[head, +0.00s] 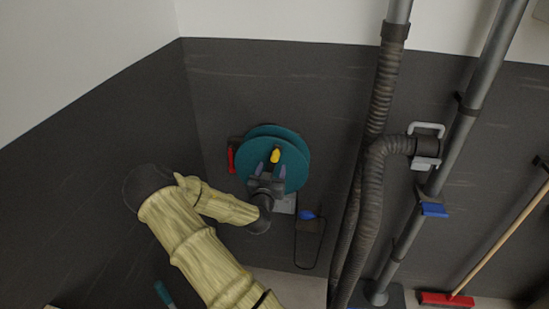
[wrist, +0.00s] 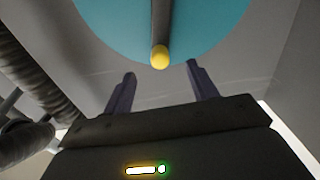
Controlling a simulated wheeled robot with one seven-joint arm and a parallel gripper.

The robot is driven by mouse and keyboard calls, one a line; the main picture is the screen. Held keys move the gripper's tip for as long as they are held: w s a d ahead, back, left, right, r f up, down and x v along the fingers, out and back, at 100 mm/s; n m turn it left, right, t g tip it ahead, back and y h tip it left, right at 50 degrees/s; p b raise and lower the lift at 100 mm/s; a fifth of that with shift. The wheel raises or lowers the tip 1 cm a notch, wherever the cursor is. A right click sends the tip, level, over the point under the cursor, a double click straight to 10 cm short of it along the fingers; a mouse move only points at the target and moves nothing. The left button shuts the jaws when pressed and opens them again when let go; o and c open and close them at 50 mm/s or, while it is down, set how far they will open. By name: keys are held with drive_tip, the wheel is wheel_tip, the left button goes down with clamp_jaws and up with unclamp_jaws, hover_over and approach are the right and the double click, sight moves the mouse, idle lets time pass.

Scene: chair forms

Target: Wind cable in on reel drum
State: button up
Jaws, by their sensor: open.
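A teal reel drum (head: 292,144) is mounted on the dark wall, its round face toward me. A yellow knob (head: 275,155) stands out from that face. In the wrist view the teal disc (wrist: 215,22) fills the top, and the yellow knob (wrist: 159,57) hangs at the end of a dark bar. My gripper (head: 266,169) is open in front of the drum's lower part, its fingers apart. In the wrist view the two fingers (wrist: 161,77) lie to either side of the knob and short of it, with nothing between them. A thin dark cable (head: 296,250) hangs in a loop below the drum.
A red part (head: 231,159) sits at the drum's left. A blue piece (head: 307,214) is below it. A thick ribbed hose (head: 375,160) and grey pipes (head: 478,70) run down at the right. A red broom (head: 446,299) leans farther right. Bare wall lies left of the drum.

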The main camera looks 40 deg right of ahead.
sight(274, 160)
drive_tip(key=b+x, duration=0.1)
drive_tip(key=x, duration=0.5)
drive_tip(key=shift+w+d+f, duration=0.1)
drive_tip(key=shift+d, duration=0.1)
drive_tip(key=shift+w+d, duration=0.3)
drive_tip(key=shift+c, duration=0.5)
drive_tip(key=c, duration=0.9)
drive_tip(key=o, duration=0.4)
